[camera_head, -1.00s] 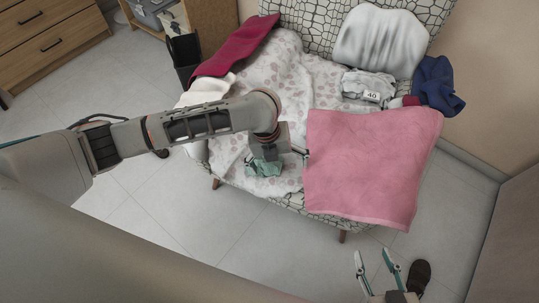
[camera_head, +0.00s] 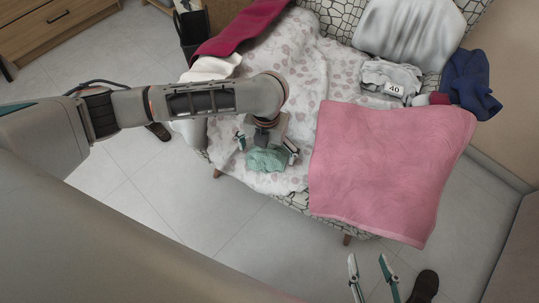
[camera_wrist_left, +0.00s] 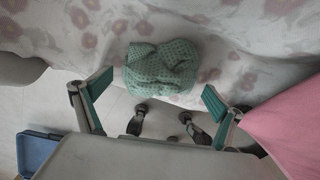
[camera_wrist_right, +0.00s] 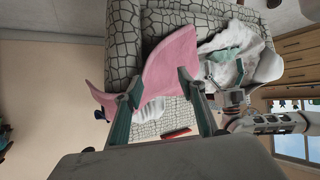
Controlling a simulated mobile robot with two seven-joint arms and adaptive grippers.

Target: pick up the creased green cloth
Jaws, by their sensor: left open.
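The creased green cloth (camera_head: 268,158) lies crumpled on the floral sheet (camera_head: 300,80), near the front edge of the couch. In the left wrist view the cloth (camera_wrist_left: 162,68) sits ahead of the jaws, between and beyond the fingertips. My left gripper (camera_head: 266,147) is open and empty, right at the cloth in the head view; its fingers (camera_wrist_left: 158,90) stand to either side of it. Whether a finger touches the cloth I cannot tell. My right gripper (camera_head: 371,262) is open and empty, low in front of the couch, away from the cloth (camera_wrist_right: 226,53).
A pink towel (camera_head: 390,165) hangs over the couch front, right of the cloth. A grey bundle tagged 40 (camera_head: 390,80), a grey cushion (camera_head: 410,35), a blue garment (camera_head: 470,85) and a dark red cloth (camera_head: 240,30) lie farther back. A brown shoe (camera_head: 424,286) is on the floor.

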